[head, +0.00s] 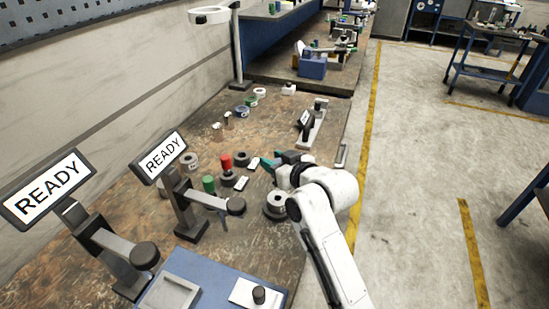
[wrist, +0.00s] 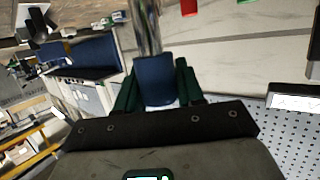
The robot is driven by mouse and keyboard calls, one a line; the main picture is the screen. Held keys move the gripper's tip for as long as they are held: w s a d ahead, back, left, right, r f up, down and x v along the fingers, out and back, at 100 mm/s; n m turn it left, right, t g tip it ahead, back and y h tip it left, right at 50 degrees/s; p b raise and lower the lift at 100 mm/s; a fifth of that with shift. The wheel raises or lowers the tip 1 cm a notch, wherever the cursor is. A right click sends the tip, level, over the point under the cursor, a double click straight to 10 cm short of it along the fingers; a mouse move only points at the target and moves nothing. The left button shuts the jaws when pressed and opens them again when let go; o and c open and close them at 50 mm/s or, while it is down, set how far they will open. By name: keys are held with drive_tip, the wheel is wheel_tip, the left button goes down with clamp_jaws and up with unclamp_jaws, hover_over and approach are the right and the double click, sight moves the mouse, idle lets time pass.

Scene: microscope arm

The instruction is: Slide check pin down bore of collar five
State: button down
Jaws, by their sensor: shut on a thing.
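My gripper (head: 270,162) is over the bench in the head view, its teal fingers pointing left. In the wrist view my gripper (wrist: 155,78) is shut on a dark blue handle (wrist: 154,88) with a shiny metal shaft (wrist: 145,28), which looks like the check pin. The head view does not clearly show this pin. Grey collars stand on the bench, among them one at the left (head: 189,161), one by the cards (head: 241,159) and a larger one (head: 276,203) below my wrist. I cannot read which is collar five. The held pin is apart from any collar I can see.
A red-handled pin (head: 226,162) and a green-handled pin (head: 208,185) stand near the collars. White cards (head: 241,183) lie close by. Two READY screens (head: 165,155) with arms stand at the left. Bare wood lies between.

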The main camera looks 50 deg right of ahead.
drive_tip(key=shift+f+b, duration=0.55)
drive_tip(key=shift+f, duration=0.6)
drive_tip(key=shift+p, duration=0.6)
idle(0.8)
drive_tip(key=shift+f+b, duration=1.9)
drive_tip(key=shift+f, duration=0.85)
drive_tip(key=c, duration=0.6)
unclamp_jaws()
drive_tip(key=v, duration=1)
drive_tip(key=shift+s+r, duration=0.1)
drive_tip(key=shift+s, duration=0.25)
